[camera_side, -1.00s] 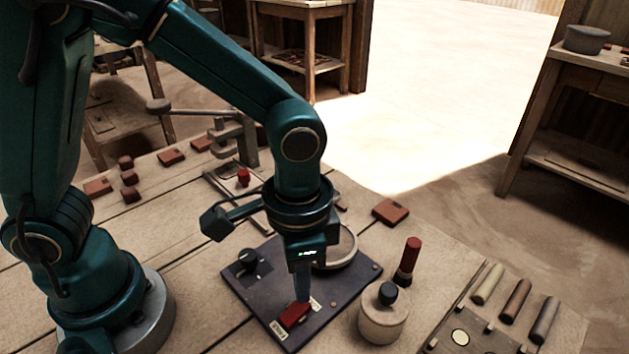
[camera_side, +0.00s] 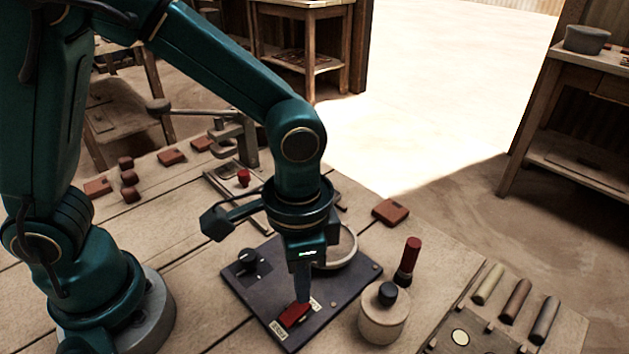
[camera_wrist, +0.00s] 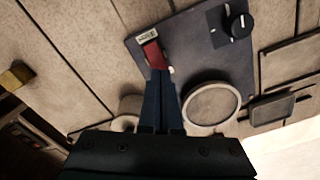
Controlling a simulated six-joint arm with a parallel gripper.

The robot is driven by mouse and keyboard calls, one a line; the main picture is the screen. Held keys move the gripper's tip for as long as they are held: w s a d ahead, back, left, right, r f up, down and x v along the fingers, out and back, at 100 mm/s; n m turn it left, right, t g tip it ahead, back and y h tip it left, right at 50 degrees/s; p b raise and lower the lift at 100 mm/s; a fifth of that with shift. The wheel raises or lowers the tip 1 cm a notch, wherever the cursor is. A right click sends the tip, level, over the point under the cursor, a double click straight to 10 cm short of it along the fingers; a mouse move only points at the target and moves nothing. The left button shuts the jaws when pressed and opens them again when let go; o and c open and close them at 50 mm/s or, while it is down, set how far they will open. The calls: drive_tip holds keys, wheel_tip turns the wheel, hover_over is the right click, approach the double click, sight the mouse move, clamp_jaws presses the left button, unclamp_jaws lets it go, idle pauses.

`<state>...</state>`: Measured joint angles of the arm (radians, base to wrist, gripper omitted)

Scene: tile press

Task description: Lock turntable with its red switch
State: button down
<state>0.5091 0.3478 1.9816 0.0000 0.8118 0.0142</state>
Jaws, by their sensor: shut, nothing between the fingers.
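The red switch (camera_side: 294,315) sits on the front part of the dark base plate (camera_side: 262,291), with small pale labels beside it. It also shows in the wrist view (camera_wrist: 153,54). The round turntable (camera_side: 344,250) is at the back of the plate, partly hidden by my arm; its pale disc shows in the wrist view (camera_wrist: 211,104). A black knob (camera_side: 247,257) is at the plate's left.
A pale jar (camera_side: 383,318) with a dark knob and a red-handled tool (camera_side: 408,260) stand right of the plate. A tray (camera_side: 470,325) with several coloured sticks is at the right. A press (camera_side: 235,140) and several red tiles lie behind. Bare table lies left of the plate.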

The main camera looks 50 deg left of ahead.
drive_tip(key=shift+f, duration=1.05)
idle(0.4)
drive_tip(key=shift+r, duration=3.55)
drive_tip(key=shift+a, duration=0.1)
drive_tip(key=a+r+n+t, duration=0.2)
drive_tip(key=a+r+n, duration=0.1)
drive_tip(key=a+r, duration=0.25)
drive_tip(key=s+a+n+t, duration=0.3)
drive_tip(key=s+a, duration=0.1)
drive_tip(key=a, duration=0.2)
drive_tip(key=shift+s+a+t, duration=0.15)
drive_tip(key=shift+s+t, duration=0.15)
drive_tip(key=shift+s, duration=0.05)
